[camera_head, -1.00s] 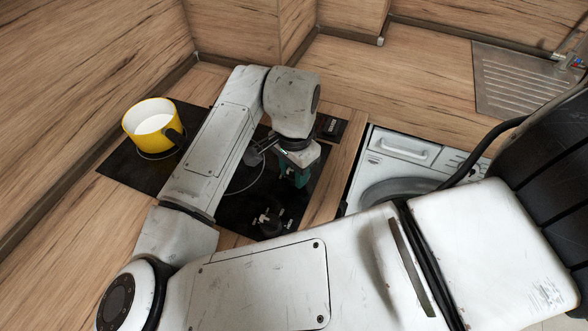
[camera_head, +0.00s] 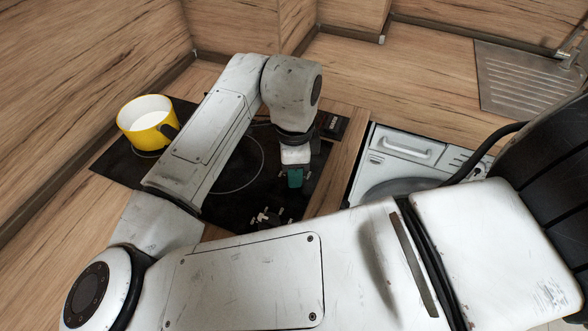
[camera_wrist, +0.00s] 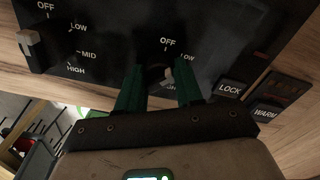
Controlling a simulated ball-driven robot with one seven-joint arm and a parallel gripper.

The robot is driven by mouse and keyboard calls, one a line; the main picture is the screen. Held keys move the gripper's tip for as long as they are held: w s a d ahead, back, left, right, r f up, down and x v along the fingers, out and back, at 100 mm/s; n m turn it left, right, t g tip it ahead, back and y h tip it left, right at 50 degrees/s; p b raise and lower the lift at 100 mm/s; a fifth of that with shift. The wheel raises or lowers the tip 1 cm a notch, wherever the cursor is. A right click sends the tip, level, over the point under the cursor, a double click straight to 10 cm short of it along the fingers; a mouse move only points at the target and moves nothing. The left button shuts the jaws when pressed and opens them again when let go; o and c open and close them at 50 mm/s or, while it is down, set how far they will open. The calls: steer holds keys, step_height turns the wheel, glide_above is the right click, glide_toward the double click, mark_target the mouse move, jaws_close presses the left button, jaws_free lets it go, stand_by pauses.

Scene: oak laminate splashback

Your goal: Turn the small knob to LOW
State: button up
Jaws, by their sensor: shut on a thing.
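The small knob (camera_wrist: 158,73) is on the black panel in the wrist view, below an OFF mark, with a LOW mark to its right. Only a little of it shows, and I cannot tell exactly where it points. The green fingers of my gripper (camera_wrist: 159,87) stand on either side of it and are shut on it. In the head view my gripper (camera_head: 295,178) is over the right part of the black hob (camera_head: 225,205), and the small knob is hidden there.
Another knob (camera_wrist: 32,43) with OFF, LOW, MID and HIGH marks is at left; it also shows in the head view (camera_head: 267,217). LOCK (camera_wrist: 230,89) and WARM (camera_wrist: 265,112) buttons are at right.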

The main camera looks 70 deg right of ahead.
steer(key=shift+m, duration=0.9)
steer(key=o, duration=1)
steer(key=shift+o, duration=0.2)
steer(key=shift+r, duration=0.15)
step_height(320, 180, up, 10)
steer(key=shift+r, duration=0.25)
